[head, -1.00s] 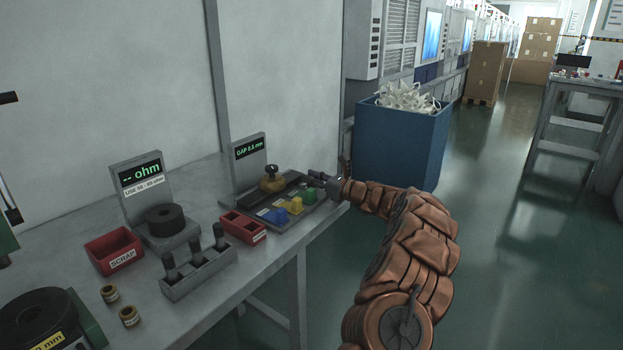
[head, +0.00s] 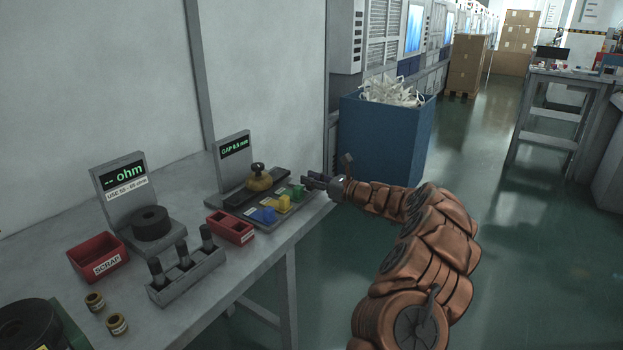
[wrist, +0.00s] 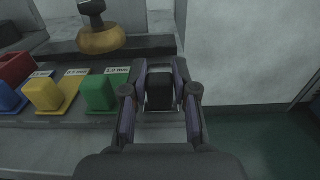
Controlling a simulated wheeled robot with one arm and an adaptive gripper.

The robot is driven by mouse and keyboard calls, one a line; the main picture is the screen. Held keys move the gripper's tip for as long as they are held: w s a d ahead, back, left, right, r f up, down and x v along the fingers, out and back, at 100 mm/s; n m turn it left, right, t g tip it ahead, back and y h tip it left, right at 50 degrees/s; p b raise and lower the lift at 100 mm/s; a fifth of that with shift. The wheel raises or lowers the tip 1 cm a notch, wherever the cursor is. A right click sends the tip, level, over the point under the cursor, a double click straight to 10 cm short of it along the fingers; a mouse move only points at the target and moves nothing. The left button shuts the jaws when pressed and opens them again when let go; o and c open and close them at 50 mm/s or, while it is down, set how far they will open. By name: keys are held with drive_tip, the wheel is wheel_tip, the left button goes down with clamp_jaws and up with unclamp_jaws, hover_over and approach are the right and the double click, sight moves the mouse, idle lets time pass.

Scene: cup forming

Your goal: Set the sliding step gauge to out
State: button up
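My gripper (head: 312,181) is at the tray's right end. Its fingers are apart, with a dark block (wrist: 160,92) between them; I cannot tell whether they touch it.
A red divided bin (head: 231,227), a grey rack (head: 187,275) with black-handled tools, a red scrap bin (head: 97,257) and an ohm meter (head: 124,187) stand to the left on the bench. A blue waste bin (head: 383,140) stands beyond the bench's right end.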

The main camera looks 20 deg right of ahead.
drive_tip(key=shift+o, duration=0.7)
drive_tip(key=shift+s+d, duration=0.1)
drive_tip(key=shift+o, duration=1.3)
drive_tip(key=v, duration=1.2)
drive_tip(key=shift+a, duration=0.2)
